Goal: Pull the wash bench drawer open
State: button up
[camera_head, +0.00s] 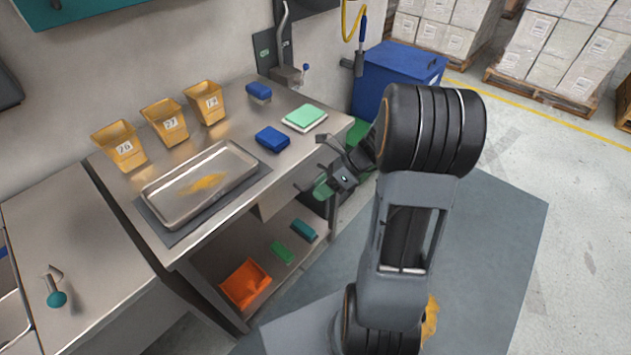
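The wash bench (228,222) is a steel table with a lower shelf, against the wall at centre left. A pale drawer front (275,201) shows under the right part of its top and looks about flush with the bench edge. Its right part and any handle are hidden behind my gripper. My gripper (316,165) is at the bench's right front edge, by the drawer. Its dark fingers are spread apart with nothing seen between them. A green piece (322,188) shows beside the gripper; I cannot tell what it belongs to.
On the bench stand a steel tray (152,190) with yellow residue, yellow numbered bins (166,122), blue blocks (272,139) and a green sponge (304,117). An orange bin (245,284) is on the lower shelf. A blue container (392,80) stands behind. Floor at right is clear.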

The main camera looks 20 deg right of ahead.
jog(key=w+d+f+m+t+y, duration=0.25)
jog(key=d+f+m, duration=0.3)
jog(key=m, duration=0.35)
jog(key=m+t, duration=0.7)
jog(key=m, duration=0.3)
send_near(315, 179)
jog(key=shift+g, duration=0.25)
jog(key=x, duration=1)
jog(key=shift+f, duration=0.2)
jog(key=shift+c, duration=0.4)
grip_shut()
